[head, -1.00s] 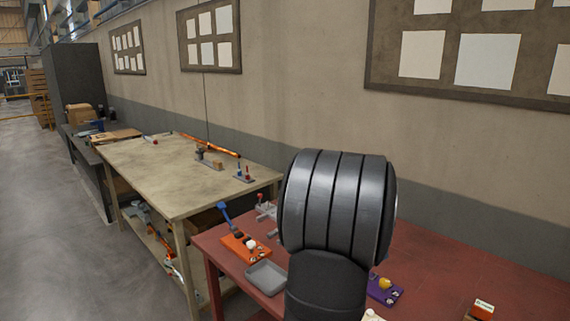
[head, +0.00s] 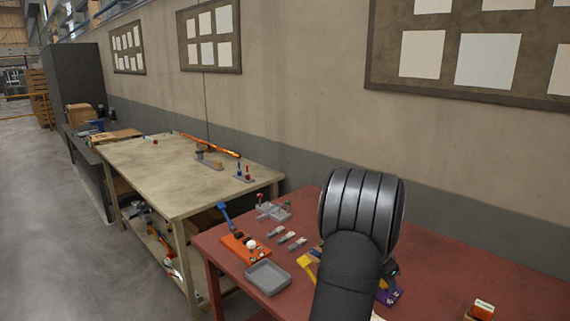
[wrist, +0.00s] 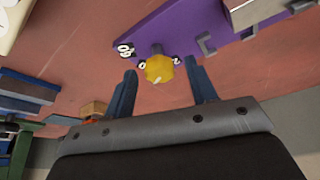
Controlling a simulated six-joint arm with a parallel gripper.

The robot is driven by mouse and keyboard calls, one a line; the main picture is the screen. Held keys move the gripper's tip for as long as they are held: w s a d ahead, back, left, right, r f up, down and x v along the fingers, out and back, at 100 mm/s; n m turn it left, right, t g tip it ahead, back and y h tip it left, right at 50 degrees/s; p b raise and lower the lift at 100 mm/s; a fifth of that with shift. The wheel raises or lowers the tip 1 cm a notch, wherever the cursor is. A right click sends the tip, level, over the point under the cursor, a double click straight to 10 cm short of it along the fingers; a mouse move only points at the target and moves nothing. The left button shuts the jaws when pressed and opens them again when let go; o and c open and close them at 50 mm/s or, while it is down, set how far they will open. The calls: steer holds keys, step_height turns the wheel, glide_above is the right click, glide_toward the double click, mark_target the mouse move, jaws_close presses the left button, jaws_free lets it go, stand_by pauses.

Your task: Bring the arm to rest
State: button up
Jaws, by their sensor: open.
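My arm (head: 358,225) reaches over the red table (head: 450,262), its large dark ribbed joint high in the head view. My gripper (wrist: 160,70) is open in the wrist view, with its two blue-grey fingers apart. A yellow knob (wrist: 158,69) on a purple plate (wrist: 185,28) shows between the fingertips in the picture. I see no contact, and cannot tell how far the knob lies from the fingers. The purple plate also shows in the head view (head: 389,294), partly behind my arm. My gripper is mostly hidden there.
On the red table are an orange plate (head: 243,250) with a blue handle, a grey tray (head: 267,278), small grey pieces (head: 287,237), a yellow part (head: 306,269) and an orange box (head: 482,310). A beige table (head: 165,175) stands to the left. The wall (head: 300,120) rises behind.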

steer(key=n, duration=0.2)
steer(key=n+t, duration=0.1)
steer(key=shift+s+r+n+y, duration=0.1)
steer(key=shift+r+n+y, duration=0.15)
steer(key=shift+n+y, duration=0.05)
steer(key=shift+s+d+n+t+y, duration=0.1)
steer(key=shift+n+t+y, duration=0.3)
steer(key=shift+n, duration=0.85)
steer(key=shift+d+n+t+y, duration=0.15)
steer(key=shift+n+y, duration=0.35)
steer(key=shift+n, duration=0.75)
steer(key=shift+n+t+y, duration=0.35)
steer(key=shift+n+y, duration=0.45)
steer(key=shift+n, duration=1.5)
steer(key=shift+d+n+y, duration=0.1)
steer(key=shift+n+y, duration=0.7)
steer(key=shift+n, duration=1.3)
steer(key=m+h, duration=0.1)
steer(key=m, duration=0.2)
steer(key=shift+a+m+h, duration=0.2)
steer(key=shift+m+h, duration=0.6)
steer(key=shift+m, duration=1.1)
